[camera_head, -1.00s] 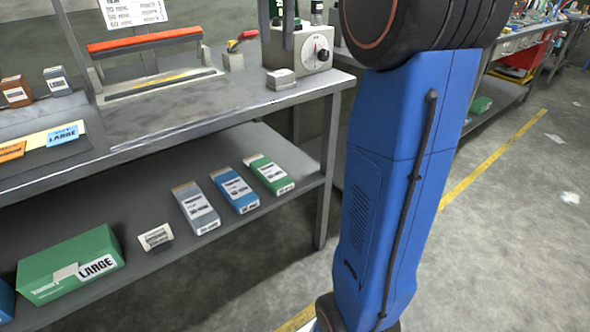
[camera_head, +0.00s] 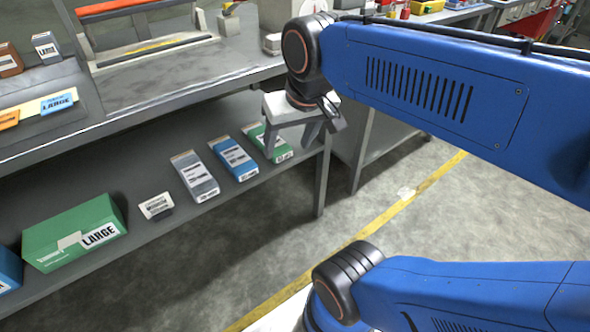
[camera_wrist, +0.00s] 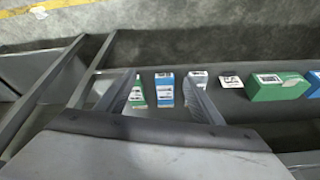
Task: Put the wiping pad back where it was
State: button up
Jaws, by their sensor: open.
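A small pale grey block (camera_head: 272,43), which may be the wiping pad, sits near the front edge of the upper bench top. My arm partly hides it, and I cannot be sure what it is. My gripper (camera_head: 291,143) is open and appears empty, below the bench edge and in front of the right end of the lower shelf. In the wrist view my spread fingers (camera_wrist: 158,75) frame the green, blue and grey boxes with nothing between them.
The lower shelf (camera_head: 100,278) holds a slim green box (camera_head: 270,143), a blue box (camera_head: 234,159), a grey box (camera_head: 195,177), a small labelled block (camera_head: 156,206) and a large green box (camera_head: 75,232). A bench leg (camera_head: 321,175) stands right of them. Open floor lies further right.

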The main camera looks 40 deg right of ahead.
jog(key=s+f+n, duration=0.2)
jog(key=s+f, duration=0.1)
jog(key=f, duration=0.2)
jog(key=shift+s+a+f+t, duration=0.2)
jog(key=shift+s+a+t, duration=0.1)
jog(key=shift+a, duration=0.15)
dwell(0.8)
